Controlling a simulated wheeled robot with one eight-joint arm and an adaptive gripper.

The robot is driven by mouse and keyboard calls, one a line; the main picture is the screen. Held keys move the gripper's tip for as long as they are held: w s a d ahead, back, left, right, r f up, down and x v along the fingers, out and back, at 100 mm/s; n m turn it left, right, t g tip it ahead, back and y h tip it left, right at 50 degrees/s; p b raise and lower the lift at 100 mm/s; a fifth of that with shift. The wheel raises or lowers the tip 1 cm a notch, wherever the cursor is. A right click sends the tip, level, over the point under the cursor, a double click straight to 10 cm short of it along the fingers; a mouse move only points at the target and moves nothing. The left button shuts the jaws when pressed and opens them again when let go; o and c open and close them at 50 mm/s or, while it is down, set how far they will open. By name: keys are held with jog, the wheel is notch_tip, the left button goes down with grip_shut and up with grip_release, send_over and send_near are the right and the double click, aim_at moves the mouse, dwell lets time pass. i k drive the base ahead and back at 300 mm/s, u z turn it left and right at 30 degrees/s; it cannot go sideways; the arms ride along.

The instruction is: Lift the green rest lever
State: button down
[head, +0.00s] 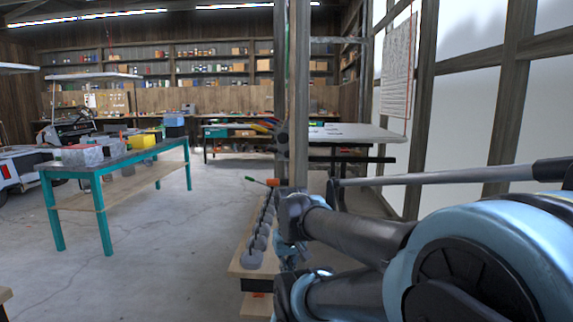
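A thin lever with a green tip (249,179) sticks out to the left at the middle of the head view, beside the wooden post. Its other end meets a small orange part (269,182) close to the post. My blue and dark grey arm comes in from the right, and its visible dark joints stand just below and right of the lever. I cannot make out my gripper's fingers. I see nothing touching the green tip.
A wooden post (298,90) rises beside the lever. Several grey round weights (251,258) line a wooden board below it. A teal-legged bench (103,215) with boxes stands at the left. The concrete floor (170,265) between them is clear.

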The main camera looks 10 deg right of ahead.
aim_at(247, 178)
jog(key=u, duration=1)
jog(key=i, duration=3.4)
jog(key=z, duration=0.95)
